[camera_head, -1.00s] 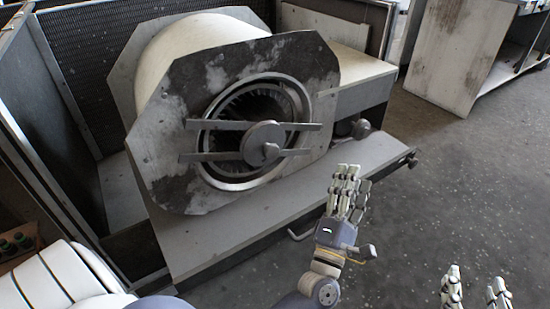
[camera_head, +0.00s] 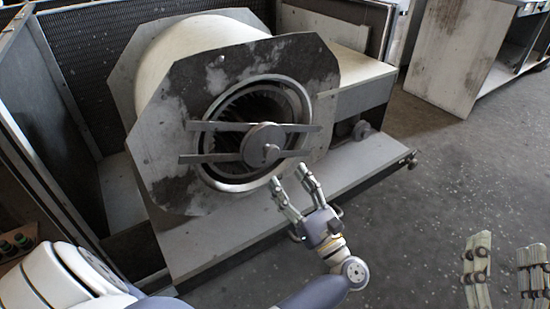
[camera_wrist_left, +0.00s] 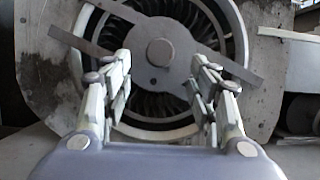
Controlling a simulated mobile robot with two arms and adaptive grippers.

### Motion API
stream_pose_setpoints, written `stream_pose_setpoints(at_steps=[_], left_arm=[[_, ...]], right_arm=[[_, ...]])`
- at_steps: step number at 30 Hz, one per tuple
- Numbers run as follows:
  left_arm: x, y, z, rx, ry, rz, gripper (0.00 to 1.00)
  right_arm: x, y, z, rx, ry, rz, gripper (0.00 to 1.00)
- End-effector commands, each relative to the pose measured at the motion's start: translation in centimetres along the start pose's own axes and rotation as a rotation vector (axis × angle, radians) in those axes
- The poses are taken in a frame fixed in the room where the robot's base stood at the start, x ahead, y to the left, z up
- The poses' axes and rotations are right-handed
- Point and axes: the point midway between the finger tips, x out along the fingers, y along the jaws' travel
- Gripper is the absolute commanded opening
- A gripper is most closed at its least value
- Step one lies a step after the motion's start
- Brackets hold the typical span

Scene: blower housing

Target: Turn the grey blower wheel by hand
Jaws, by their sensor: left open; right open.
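The grey blower wheel (camera_head: 248,105) sits inside the round opening of the housing (camera_head: 190,100), behind two flat bars and a round hub (camera_head: 263,145). In the left wrist view the wheel's dark vanes (camera_wrist_left: 200,28) show around the hub (camera_wrist_left: 160,52). My left gripper (camera_head: 295,188) is open and empty, just in front of the lower right of the opening ring. In the left wrist view its fingers (camera_wrist_left: 160,85) stand apart on either side below the hub, with the wheel beyond them. My right gripper (camera_head: 504,255) is open and empty at the lower right, well away from the housing.
The housing stands on a grey base plate (camera_head: 225,238) with a raised box (camera_head: 350,98) to its right. A dark mesh panel (camera_head: 95,60) stands behind. A pale cabinet (camera_head: 462,50) is at the back right. The floor (camera_head: 420,215) on the right is clear.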

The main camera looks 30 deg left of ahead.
Motion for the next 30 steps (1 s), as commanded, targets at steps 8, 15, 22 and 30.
stream_pose_setpoints(at_steps=[8, 15, 22, 30], left_arm=[[5.2, 0.0, 0.1, 0.000, -0.003, 0.000, 0.54], [7.1, 0.0, 0.0, 0.002, -0.001, 0.000, 0.54], [7.2, 0.0, 0.0, 0.002, -0.001, -0.001, 0.54], [7.2, 0.0, 0.0, 0.002, -0.001, -0.001, 0.04]], right_arm=[[0.0, 0.1, 0.7, -0.002, -0.036, 0.002, 0.53], [0.0, 0.1, 0.7, -0.002, -0.038, 0.003, 0.53], [0.0, 0.1, 0.7, -0.002, -0.039, 0.003, 0.53], [0.0, 0.1, 0.7, -0.002, -0.039, 0.003, 0.53]])
